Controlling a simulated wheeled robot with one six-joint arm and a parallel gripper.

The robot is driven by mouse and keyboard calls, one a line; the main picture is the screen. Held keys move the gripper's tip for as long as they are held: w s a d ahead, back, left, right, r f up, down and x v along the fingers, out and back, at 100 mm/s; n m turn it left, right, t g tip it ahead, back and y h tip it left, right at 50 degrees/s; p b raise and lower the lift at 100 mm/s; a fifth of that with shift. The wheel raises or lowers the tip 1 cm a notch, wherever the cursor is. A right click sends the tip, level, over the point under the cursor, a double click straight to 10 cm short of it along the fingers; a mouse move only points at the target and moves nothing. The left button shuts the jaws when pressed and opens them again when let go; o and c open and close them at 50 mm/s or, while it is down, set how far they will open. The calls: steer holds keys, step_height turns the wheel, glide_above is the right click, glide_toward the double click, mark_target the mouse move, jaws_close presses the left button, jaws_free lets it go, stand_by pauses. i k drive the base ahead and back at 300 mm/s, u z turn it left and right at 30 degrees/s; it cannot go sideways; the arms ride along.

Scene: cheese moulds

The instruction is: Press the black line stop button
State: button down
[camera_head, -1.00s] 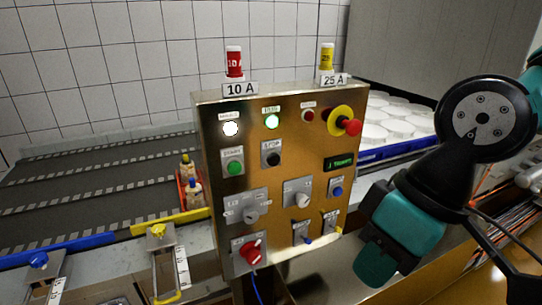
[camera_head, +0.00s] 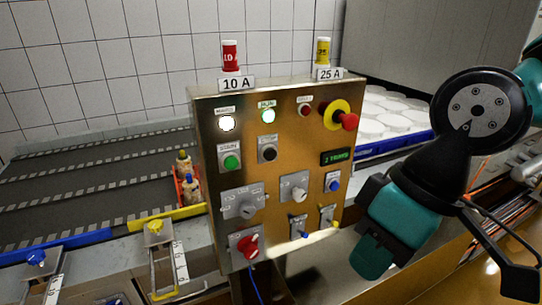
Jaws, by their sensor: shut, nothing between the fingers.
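The black line stop button (camera_head: 269,154) sits on the brass-coloured control panel (camera_head: 288,135), under a small label that seems to read STOP. It is right of the green button (camera_head: 231,162) and below the lit green lamp (camera_head: 268,116). Nothing covers it. My arm shows at the right, with its teal and black parts right of the panel and apart from the button.
A red mushroom button (camera_head: 349,121) on a yellow collar stands out from the panel's upper right. Knobs and switches fill its lower half. Red (camera_head: 230,56) and yellow (camera_head: 322,52) cylinders stand on top. A conveyor (camera_head: 90,185) lies left, white moulds (camera_head: 385,112) behind.

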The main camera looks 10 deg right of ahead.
mark_target(269, 154)
steer(key=z, duration=1.8)
steer(key=k, duration=1.4)
steer(key=u, duration=2.1)
steer(key=i, duration=0.5)
steer(key=u, duration=0.1)
